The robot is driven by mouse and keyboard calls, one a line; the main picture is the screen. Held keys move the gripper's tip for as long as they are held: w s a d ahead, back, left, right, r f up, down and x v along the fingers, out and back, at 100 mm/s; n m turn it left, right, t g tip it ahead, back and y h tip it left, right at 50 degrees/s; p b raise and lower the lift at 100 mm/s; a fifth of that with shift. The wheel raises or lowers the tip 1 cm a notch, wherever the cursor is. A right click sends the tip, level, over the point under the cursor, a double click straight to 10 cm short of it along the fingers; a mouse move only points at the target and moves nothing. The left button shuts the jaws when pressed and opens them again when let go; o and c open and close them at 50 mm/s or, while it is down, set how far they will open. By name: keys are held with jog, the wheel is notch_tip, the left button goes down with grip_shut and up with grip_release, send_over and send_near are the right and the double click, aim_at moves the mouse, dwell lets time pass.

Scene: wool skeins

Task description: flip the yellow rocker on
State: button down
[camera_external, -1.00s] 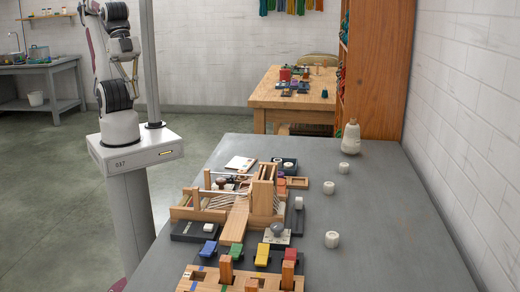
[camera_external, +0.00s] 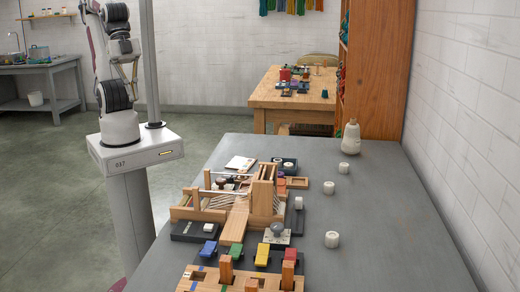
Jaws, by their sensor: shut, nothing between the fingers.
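The yellow rocker (camera_external: 262,255) is a small block on a dark base near the front of the grey table. It stands in a row with a blue rocker (camera_external: 208,248) and a green rocker (camera_external: 236,251) to its left and a red rocker (camera_external: 290,254) to its right. Which way the yellow rocker is tipped is too small to tell. My arm stands on its pedestal left of the table, folded upward and well apart from the rockers. Its upper part runs out of the top of the picture, and I cannot see my gripper.
A wooden loom (camera_external: 238,222) stands just behind the rockers. A wooden block with upright pegs (camera_external: 225,270) is in front of them. A grey knob on a pale plate (camera_external: 277,232) sits behind the yellow rocker. White spools (camera_external: 332,239) stand at the right, where the table is mostly clear.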

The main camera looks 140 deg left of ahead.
jog(key=w+d+f+n+t+h, duration=0.15)
jog(key=w+d, duration=0.45)
jog(key=w, duration=0.9)
jog(key=w+d+f+t+h, duration=0.1)
jog(key=w+d+f, duration=0.35)
jog(key=w, duration=1.05)
jog(key=w+d+n+t+h, duration=0.1)
jog(key=w+d, duration=0.6)
jog(key=w, duration=0.8)
jog(key=w+a+f+n+t+y, duration=0.2)
jog(key=w+f+y, duration=0.1)
jog(key=w, duration=0.6)
jog(key=a+f+n+y, duration=0.1)
jog(key=a+f+y, duration=0.1)
jog(key=a, duration=0.2)
jog(key=w+a+f+n+g+y, duration=0.1)
jog(key=a+f+y, duration=0.1)
jog(key=a, duration=0.1)
jog(key=w+a+f+n+g+y, duration=0.1)
jog(key=a+f+n+y, duration=0.1)
jog(key=a+f, duration=0.1)
jog(key=shift+a+y, duration=0.35)
jog(key=shift+a, duration=0.45)
jog(key=s+a+g+y, duration=0.2)
jog(key=s+a+g, duration=0.2)
jog(key=s, duration=0.2)
jog(key=shift+s+a+r+m, duration=0.15)
jog(key=shift+s+r+m, duration=0.1)
jog(key=shift+r+m, duration=0.1)
